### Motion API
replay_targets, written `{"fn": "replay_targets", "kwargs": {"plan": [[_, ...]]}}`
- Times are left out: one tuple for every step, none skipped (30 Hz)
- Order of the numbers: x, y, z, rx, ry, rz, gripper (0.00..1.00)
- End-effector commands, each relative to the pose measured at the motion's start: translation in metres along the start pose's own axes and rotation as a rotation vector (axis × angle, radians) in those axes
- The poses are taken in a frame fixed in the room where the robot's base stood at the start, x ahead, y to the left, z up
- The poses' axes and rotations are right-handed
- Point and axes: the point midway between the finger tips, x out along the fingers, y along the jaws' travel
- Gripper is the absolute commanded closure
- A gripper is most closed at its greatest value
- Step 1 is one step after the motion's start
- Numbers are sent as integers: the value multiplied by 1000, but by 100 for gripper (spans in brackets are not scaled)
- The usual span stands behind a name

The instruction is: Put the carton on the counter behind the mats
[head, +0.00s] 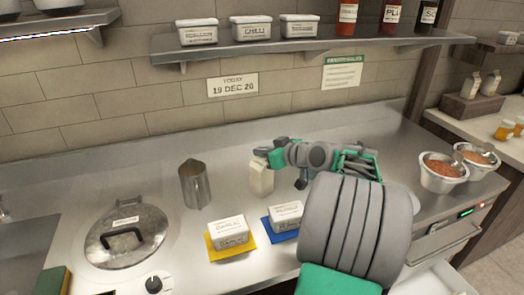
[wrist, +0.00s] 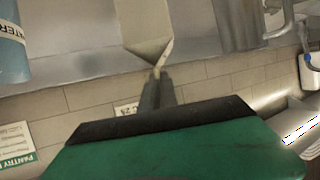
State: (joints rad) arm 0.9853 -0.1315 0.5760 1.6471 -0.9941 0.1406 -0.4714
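The cream carton (head: 262,178) is upright behind the blue mat (head: 268,229) and the yellow mat (head: 215,252), a little left of the blue one. I cannot tell whether its base touches the counter (head: 130,178). My gripper (head: 268,154) is at the carton's top. In the wrist view, the dark fingertips (wrist: 158,82) are close together on the narrow top fold of the carton (wrist: 145,22). A white labelled tub (head: 228,233) sits on the yellow mat, and another (head: 286,214) on the blue mat.
A metal jug (head: 194,184) stands left of the carton. A lidded pot (head: 126,238) is further left. A blue container (wrist: 12,45) shows in the wrist view. A shelf with tubs and bottles (head: 300,43) hangs above. Bowls (head: 441,176) are at the right.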

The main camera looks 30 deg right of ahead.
Motion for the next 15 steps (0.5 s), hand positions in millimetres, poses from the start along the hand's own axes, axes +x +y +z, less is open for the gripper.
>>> {"fn": "replay_targets", "kwargs": {"plan": [[0, 0, -2, -3, 3, 1, 100], [0, 0, -2, -3, 3, 1, 100], [0, 0, -1, -3, 3, 1, 100], [0, 0, 0, -2, 3, 1, 100], [1, 0, 1, -2, 3, 1, 100], [1, 0, 2, -2, 3, 1, 100], [1, 0, 2, 0, 0, 0, 94], [1, 0, 2, 0, 0, 0, 92], [1, 0, 2, 0, 0, 0, 88], [1, 0, 2, 0, 0, 0, 86], [1, 0, 2, 0, 0, 0, 84], [1, 0, 2, 0, 0, 0, 80], [1, 0, 2, 0, 0, 0, 78], [1, 0, 2, 0, 0, 0, 75], [1, 0, 2, 0, 0, 0, 75]]}}
